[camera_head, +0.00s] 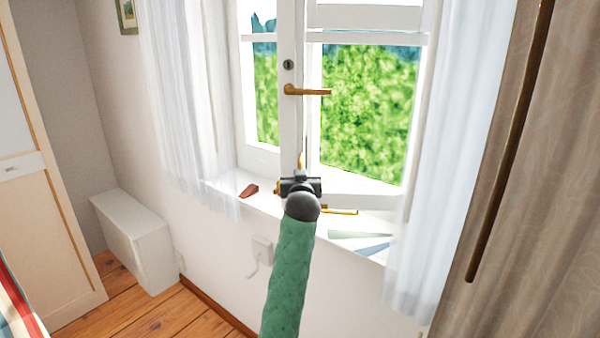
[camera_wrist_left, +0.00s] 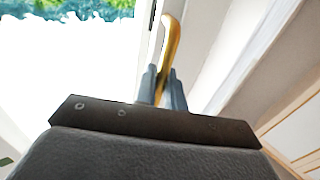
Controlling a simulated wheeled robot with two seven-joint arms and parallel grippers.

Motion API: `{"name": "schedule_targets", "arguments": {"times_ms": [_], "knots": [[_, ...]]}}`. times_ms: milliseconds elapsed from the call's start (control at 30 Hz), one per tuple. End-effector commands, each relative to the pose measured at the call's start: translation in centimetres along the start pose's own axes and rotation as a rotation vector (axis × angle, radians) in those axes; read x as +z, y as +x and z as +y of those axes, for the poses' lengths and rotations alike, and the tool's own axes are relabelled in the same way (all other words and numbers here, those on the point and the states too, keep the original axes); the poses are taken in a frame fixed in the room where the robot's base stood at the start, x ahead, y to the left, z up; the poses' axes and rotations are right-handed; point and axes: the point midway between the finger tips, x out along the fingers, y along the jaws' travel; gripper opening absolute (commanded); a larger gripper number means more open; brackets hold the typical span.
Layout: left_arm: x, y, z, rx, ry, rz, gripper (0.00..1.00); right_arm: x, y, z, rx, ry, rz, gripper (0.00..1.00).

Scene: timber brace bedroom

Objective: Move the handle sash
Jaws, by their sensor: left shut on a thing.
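The white window (camera_head: 297,60) has two glazed sashes with greenery outside. My left gripper (camera_head: 300,172) is low in front of the window, just above the sill, below that lever. It is shut on an upright brass handle (camera_wrist_left: 170,40), whose curved upper end rises between the two grey fingers in the left wrist view. The lower part of this brass handle is hidden by the fingers and gripper body. My right gripper is not in view.
A reddish-brown wedge (camera_head: 249,190) lies on the white sill (camera_head: 222,186), left of my gripper. A brass bar (camera_head: 341,211) shows to its right. White curtains (camera_head: 178,90) hang on both sides, with a brown panel (camera_head: 510,170) at right. A white box (camera_head: 140,240) stands at lower left.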

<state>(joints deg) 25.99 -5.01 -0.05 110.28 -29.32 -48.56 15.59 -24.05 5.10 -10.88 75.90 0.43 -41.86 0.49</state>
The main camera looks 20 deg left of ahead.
Motion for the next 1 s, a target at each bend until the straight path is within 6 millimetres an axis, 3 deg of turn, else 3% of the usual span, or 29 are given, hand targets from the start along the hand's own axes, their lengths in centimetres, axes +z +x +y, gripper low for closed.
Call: {"name": "schedule_targets", "arguments": {"times_ms": [633,667,700,1000], "knots": [[-0.06,-1.02,0.08,0.001,0.000,0.001,0.00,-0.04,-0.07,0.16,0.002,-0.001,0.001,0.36],[-0.07,-1.01,0.08,0.001,0.000,0.001,0.17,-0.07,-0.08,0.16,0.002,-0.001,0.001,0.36],[-0.07,-1.01,0.07,0.001,0.000,0.001,0.24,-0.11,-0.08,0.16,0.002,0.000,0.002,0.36],[-0.01,-1.07,0.09,0.001,0.000,0.001,0.26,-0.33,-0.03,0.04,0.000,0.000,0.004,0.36]]}}
